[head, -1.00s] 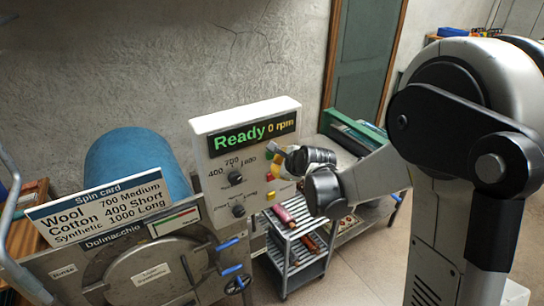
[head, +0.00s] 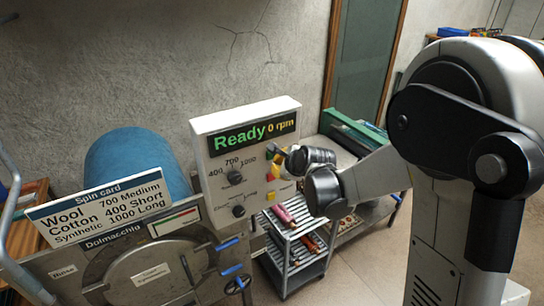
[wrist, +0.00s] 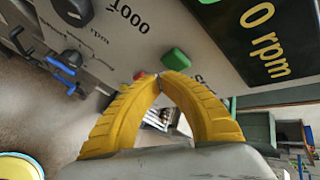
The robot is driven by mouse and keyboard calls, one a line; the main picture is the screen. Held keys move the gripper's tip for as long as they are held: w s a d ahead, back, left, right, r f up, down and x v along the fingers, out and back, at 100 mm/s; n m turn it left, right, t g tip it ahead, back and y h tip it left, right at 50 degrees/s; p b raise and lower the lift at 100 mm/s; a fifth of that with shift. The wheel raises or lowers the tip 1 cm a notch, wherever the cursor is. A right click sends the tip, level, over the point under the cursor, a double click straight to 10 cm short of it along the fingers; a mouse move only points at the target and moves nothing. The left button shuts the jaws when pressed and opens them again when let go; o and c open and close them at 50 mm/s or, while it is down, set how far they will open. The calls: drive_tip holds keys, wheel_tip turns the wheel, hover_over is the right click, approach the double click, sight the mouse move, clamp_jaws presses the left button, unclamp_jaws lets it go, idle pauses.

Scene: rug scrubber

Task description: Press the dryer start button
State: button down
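The white control panel (head: 212,150) stands at the centre of the head view, with its screen (head: 253,134) reading "Ready 0 rpm". In the wrist view a green button (wrist: 175,58) lies just beyond my fingertips, close to the screen; contact cannot be told. A red button (wrist: 139,74) shows partly behind my left finger; it also shows in the head view (head: 270,173). My gripper (wrist: 163,77) has two yellow fingers with their tips together, empty. In the head view it is beside the panel's right edge, and the green button is not clear there.
An upper knob (head: 235,178) and a lower knob (head: 238,211) sit on the panel. A spin card (head: 97,206) stands left of it, with a blue roll (head: 135,160) behind. A small shelf cart (head: 292,255) stands below my gripper. Floor to the right is clear.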

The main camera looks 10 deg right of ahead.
drive_tip(key=shift+w, duration=0.1)
drive_tip(key=shift+w+a, duration=0.15)
drive_tip(key=shift+w, duration=0.15)
drive_tip(key=shift+w+a+b, duration=0.1)
drive_tip(key=shift+w+b, duration=0.25)
drive_tip(key=shift+w, duration=0.1)
idle(0.8)
drive_tip(key=shift+s, duration=0.1)
drive_tip(key=shift+s+d, duration=0.25)
drive_tip(key=shift+s, duration=0.5)
drive_tip(key=s, duration=0.1)
drive_tip(key=s+d, duration=0.1)
drive_tip(key=s, duration=0.2)
drive_tip(key=shift+s+d+b, duration=0.25)
drive_tip(key=shift+s+b, duration=0.15)
idle(0.4)
